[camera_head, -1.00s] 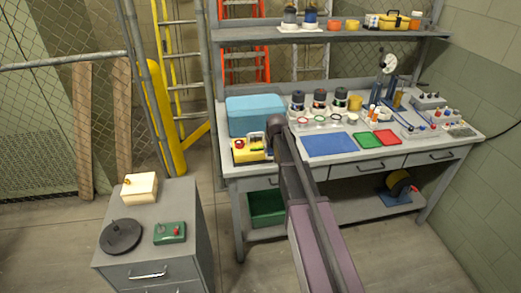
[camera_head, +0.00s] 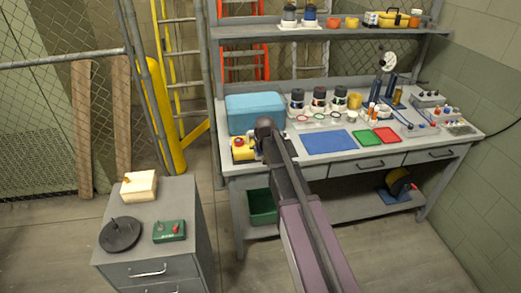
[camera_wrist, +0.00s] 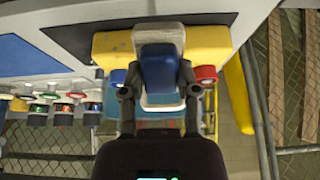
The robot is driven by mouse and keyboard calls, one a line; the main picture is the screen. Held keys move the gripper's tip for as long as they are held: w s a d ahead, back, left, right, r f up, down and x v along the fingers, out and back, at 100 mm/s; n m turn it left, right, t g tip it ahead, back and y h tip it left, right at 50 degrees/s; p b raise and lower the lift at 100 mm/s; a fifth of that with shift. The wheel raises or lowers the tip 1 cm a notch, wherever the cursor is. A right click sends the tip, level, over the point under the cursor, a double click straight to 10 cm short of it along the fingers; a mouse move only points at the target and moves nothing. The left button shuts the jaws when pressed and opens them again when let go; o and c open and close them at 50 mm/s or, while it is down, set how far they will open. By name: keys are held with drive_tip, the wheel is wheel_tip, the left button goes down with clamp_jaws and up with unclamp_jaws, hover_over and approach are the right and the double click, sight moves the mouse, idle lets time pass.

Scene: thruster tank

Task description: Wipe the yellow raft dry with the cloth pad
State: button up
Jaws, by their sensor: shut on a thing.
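The yellow raft (camera_head: 238,155) sits at the front left of the bench, before the blue tank, with a red round part on top. My arm's end covers its right part in the head view. In the wrist view the raft (camera_wrist: 112,46) spans behind my gripper, with a blue knob to the left and a red one to the right. My gripper (camera_wrist: 158,82) is shut on the cloth pad (camera_wrist: 159,70), which looks blue with a pale block behind it. The pad overlaps the raft's middle; I cannot tell whether it touches. The head view hides the fingertips and the pad.
The light-blue tank (camera_head: 255,110) stands right behind the raft. A shelf (camera_head: 330,32) runs above. A grey cabinet (camera_head: 150,235) stands at lower left.

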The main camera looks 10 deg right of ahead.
drive_tip(key=shift+f, duration=0.1)
drive_tip(key=shift+f+b, duration=2.95)
drive_tip(key=shift+b, duration=0.05)
drive_tip(key=o, duration=0.4)
drive_tip(key=shift+c, duration=0.2)
drive_tip(key=c, duration=0.4)
drive_tip(key=shift+o, duration=0.2)
drive_tip(key=shift+w, duration=0.85)
drive_tip(key=shift+d, duration=0.25)
drive_tip(key=shift+d, duration=0.85)
drive_tip(key=shift+d, duration=0.15)
